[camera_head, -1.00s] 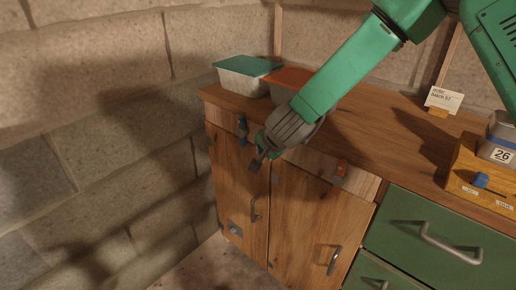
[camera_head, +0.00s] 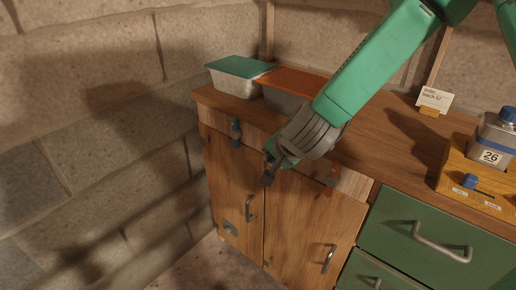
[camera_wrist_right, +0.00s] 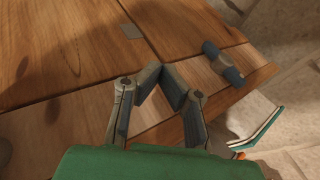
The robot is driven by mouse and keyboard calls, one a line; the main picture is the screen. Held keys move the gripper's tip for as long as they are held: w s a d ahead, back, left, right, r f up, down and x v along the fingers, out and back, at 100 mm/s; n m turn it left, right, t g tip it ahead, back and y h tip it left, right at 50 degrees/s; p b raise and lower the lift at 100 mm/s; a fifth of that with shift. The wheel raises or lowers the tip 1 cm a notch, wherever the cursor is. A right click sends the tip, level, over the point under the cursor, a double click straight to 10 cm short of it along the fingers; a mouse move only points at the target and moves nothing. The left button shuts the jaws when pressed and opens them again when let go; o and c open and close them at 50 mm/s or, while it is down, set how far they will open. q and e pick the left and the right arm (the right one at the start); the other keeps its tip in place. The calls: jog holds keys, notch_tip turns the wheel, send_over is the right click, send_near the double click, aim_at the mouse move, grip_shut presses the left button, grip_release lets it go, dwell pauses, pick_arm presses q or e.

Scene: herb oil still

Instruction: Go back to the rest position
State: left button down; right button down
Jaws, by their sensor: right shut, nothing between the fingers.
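My right gripper (camera_head: 268,178) is shut and empty in front of the wooden cabinet (camera_head: 226,175), near the gap between its two doors. In the right wrist view its fingers (camera_wrist_right: 162,80) meet at the tips with nothing between them. A blue-ended latch (camera_head: 235,132) is on the cabinet front to the left of the gripper, apart from it. The latch also shows in the right wrist view (camera_wrist_right: 223,64). My left gripper is not in view.
A teal-lidded box (camera_head: 236,82) and an orange-lidded box (camera_head: 292,84) stand on the worktop (camera_head: 395,150). A card (camera_head: 435,100) and a wooden rack (camera_head: 480,180) holding a container marked 26 (camera_head: 493,140) are at right. Green drawers (camera_head: 420,232) are below. Free floor shows bottom left.

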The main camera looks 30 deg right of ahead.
jog(key=s+f+n+g+p, duration=0.2)
jog(key=s+f+n+g, duration=0.2)
jog(key=s+f+n, duration=0.8)
jog(key=s+f+n+g, duration=0.1)
jog(key=s+f, duration=0.3)
jog(key=s, duration=0.5)
jog(key=s+f+n+g, duration=0.1)
jog(key=s+f+g, duration=0.1)
jog(key=s+f, duration=0.3)
jog(key=s, duration=0.4)
jog(key=shift+a+f+y, duration=0.25)
jog(key=shift+f+y, duration=0.05)
jog(key=shift+w, duration=0.1)
